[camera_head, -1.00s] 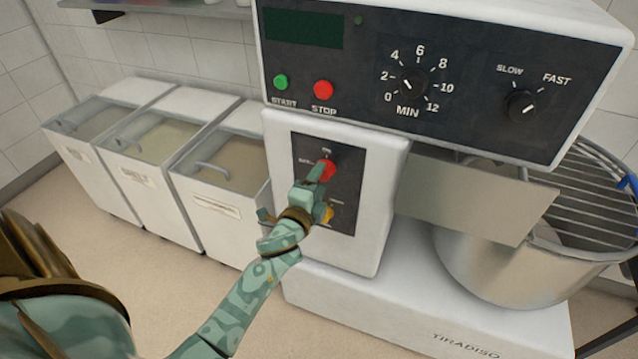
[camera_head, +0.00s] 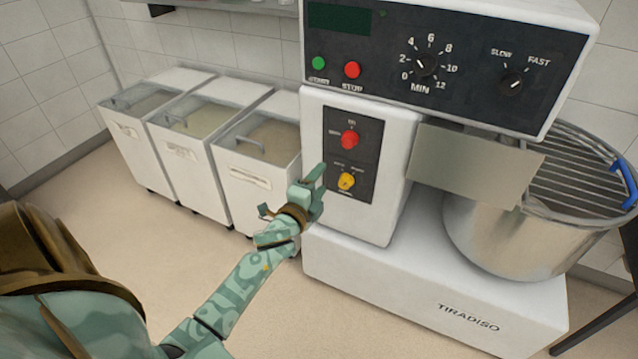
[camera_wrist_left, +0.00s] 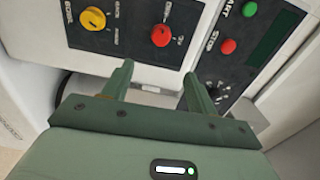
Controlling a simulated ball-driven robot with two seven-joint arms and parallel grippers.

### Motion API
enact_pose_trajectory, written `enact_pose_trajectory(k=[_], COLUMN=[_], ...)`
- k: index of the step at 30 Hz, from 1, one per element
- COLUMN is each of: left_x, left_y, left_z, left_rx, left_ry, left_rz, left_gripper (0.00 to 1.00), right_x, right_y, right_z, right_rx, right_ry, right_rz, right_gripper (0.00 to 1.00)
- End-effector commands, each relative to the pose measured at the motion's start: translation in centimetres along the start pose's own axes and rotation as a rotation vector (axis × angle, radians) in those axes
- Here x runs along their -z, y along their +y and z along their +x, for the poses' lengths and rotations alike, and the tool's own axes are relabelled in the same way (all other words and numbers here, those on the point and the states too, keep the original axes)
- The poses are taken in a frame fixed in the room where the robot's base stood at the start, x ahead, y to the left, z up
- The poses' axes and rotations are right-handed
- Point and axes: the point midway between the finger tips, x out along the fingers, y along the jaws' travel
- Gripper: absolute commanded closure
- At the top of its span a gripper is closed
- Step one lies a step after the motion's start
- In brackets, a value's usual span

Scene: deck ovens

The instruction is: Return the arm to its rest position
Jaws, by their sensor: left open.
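My left gripper (camera_head: 316,186) is in front of the mixer's lower column, just left of the small dark switch panel (camera_head: 366,145). In the left wrist view the two fingers of the left gripper (camera_wrist_left: 158,88) stand apart with nothing between them. The red knob (camera_head: 349,139) and the yellow knob (camera_head: 346,181) are on the panel, apart from the fingers. The red knob (camera_wrist_left: 162,36) and yellow knob (camera_wrist_left: 93,18) also show beyond the fingers in the left wrist view. My right gripper is not in view.
The mixer's upper panel (camera_head: 470,95) overhangs the column. A steel bowl (camera_head: 510,240) with a wire guard (camera_head: 575,180) stands at the right. Three white bins (camera_head: 260,185) line the wall at the left. Floor (camera_head: 130,235) is free in front of the bins.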

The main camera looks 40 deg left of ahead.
Motion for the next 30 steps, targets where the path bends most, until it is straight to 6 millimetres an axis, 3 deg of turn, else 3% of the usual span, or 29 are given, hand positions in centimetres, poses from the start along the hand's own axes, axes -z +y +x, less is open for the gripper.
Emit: enact_pose_trajectory(k=[10, 12, 13, 14, 17, 20, 24, 26, 30], left_x=[0.0, -0.1, -0.3, -0.4, 0.1, 1.0, 2.0, 2.2, 2.2], left_y=[0.0, 0.1, 1.1, 2.5, 9.1, 17.2, 27.5, 31.2, 38.1], left_z=[0.0, 0.0, -0.1, -0.2, -1.5, -5.2, -13.1, -17.3, -28.3], left_rx=[0.000, -0.006, -0.030, -0.060, -0.207, -0.397, -0.653, -0.756, -0.978], left_ry=[0.000, -0.007, -0.016, -0.023, -0.057, -0.119, -0.249, -0.316, -0.490], left_rz=[-0.008, -0.065, -0.125, -0.179, -0.371, -0.548, -0.731, -0.788, -0.874], left_gripper=[0.42, 0.42, 0.42, 0.42, 0.42, 0.42, 0.42, 0.42, 0.42], right_x=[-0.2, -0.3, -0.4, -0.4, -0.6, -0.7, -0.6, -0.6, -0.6], right_y=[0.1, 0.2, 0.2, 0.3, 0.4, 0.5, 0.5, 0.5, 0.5], right_z=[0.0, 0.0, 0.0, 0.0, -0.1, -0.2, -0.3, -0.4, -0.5], right_rx=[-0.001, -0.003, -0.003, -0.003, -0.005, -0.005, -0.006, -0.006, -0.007], right_ry=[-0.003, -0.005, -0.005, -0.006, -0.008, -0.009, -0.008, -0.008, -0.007], right_rz=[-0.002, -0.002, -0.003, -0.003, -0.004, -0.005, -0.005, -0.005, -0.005], right_gripper=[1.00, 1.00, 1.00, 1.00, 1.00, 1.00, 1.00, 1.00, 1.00])
